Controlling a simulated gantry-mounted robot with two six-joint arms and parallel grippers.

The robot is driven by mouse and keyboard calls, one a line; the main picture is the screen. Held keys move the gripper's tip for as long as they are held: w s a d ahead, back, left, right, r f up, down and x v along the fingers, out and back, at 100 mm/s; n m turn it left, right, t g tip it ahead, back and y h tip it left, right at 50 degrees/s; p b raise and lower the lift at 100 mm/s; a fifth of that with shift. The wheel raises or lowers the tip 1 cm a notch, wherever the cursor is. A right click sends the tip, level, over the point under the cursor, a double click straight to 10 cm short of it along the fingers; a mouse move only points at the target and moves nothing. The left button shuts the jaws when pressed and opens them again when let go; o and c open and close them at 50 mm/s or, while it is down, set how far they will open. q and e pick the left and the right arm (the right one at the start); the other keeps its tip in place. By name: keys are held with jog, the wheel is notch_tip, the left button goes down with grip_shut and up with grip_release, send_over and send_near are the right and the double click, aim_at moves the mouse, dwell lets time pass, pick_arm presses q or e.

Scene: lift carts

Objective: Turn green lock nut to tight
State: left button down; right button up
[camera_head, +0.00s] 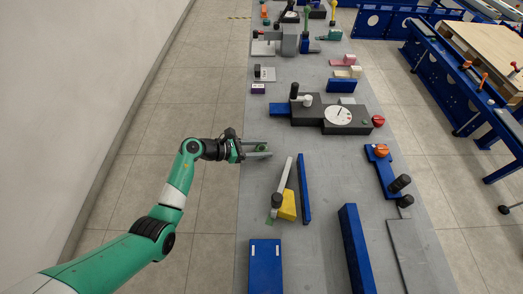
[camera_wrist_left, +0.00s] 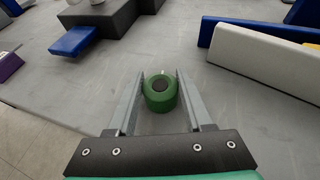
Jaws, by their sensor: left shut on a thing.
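The green lock nut (camera_wrist_left: 160,98) is a round green ring with a dark centre, seen in the left wrist view. It also shows small in the head view (camera_head: 263,147), near the left edge of the grey table. My left gripper (camera_wrist_left: 160,82) has its two grey fingers on either side of the nut and is shut on it. In the head view my left gripper (camera_head: 264,149) reaches over the table edge from the left. No tight or loose mark is visible, and whatever is under the nut is hidden. My right gripper is not in view.
The grey table (camera_head: 330,220) holds a dark block with a white dial (camera_head: 338,115), a blue bar (camera_head: 303,189), a yellow block with a lever (camera_head: 288,207) and a blue plate (camera_head: 265,268). Bare table surrounds the nut closely. A blue trestle (camera_head: 450,85) stands at the right.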

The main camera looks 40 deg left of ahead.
pick_arm(q)
jog(key=shift+a+f+m+g+h+b, duration=0.1)
jog(key=shift+f+m+g+h+b, duration=0.25)
jog(key=shift+m+h, duration=0.2)
jog(key=shift+r+h, duration=0.2)
jog(key=shift+h, duration=0.05)
jog(key=shift+r, duration=0.1)
jog(key=shift+c, duration=1.5)
grip_release()
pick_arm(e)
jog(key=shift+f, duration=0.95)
pick_arm(q)
jog(key=shift+r, duration=0.1)
jog(key=shift+s+a+r, duration=0.1)
jog(key=shift+s+r, duration=0.05)
jog(key=shift+s, duration=0.15)
jog(key=p+v, duration=0.4)
jog(key=v, duration=0.7)
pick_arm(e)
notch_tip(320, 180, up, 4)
